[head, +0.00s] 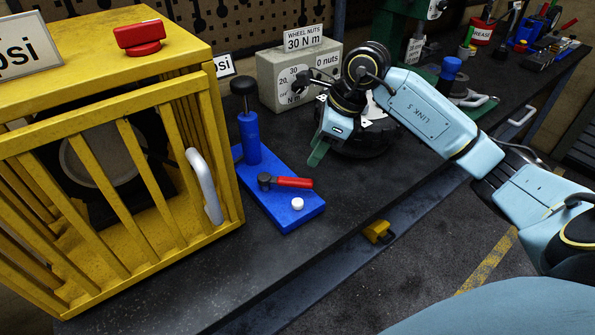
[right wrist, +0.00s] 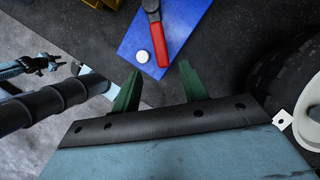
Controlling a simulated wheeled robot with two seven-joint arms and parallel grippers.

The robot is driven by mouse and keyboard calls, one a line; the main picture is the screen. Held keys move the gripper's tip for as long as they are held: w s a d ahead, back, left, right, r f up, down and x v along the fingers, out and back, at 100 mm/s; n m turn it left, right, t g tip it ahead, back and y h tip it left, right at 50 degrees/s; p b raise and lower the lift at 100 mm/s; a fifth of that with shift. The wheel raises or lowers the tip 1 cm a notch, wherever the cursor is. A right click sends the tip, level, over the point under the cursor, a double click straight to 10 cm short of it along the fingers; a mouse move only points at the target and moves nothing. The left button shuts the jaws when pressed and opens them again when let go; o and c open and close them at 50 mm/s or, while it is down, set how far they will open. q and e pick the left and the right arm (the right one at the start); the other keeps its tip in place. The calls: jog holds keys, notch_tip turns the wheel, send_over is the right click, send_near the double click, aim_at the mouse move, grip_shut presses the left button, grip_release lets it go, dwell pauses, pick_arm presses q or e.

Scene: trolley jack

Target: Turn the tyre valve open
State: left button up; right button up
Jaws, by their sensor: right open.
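A red knob (head: 139,36) sits on top of the yellow cage (head: 110,85). A red-handled lever (head: 285,182) lies over a blue base plate (head: 285,211), which also bears a blue post (head: 250,138) with a black top and a white button (head: 297,204). I cannot tell for sure which red part is the tyre valve. My right gripper (head: 318,154) is open and empty, right of the lever and apart from it. In the right wrist view its green fingers (right wrist: 158,88) are spread, with the red handle (right wrist: 157,40) and blue plate (right wrist: 188,22) beyond them.
The cage holds a wheel and has a grey handle (head: 204,186). A beige gauge box (head: 292,73) marked wheel nuts stands behind the blue plate. A tyre lies behind my right gripper. The bench front (head: 310,260) is clear; a yellow part (head: 378,231) sits at its edge.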

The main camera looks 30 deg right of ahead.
aim_at(297, 180)
jog(key=x, duration=0.4)
jog(key=shift+a+f, duration=0.1)
jog(key=x, duration=0.4)
jog(key=shift+w+a+f, duration=0.1)
jog(key=shift+w+f, duration=0.1)
jog(key=shift+f, duration=0.35)
jog(key=shift+w, duration=0.1)
jog(key=shift+c, duration=0.4)
pick_arm(q)
jog(key=shift+w, duration=0.45)
pick_arm(e)
grip_shut()
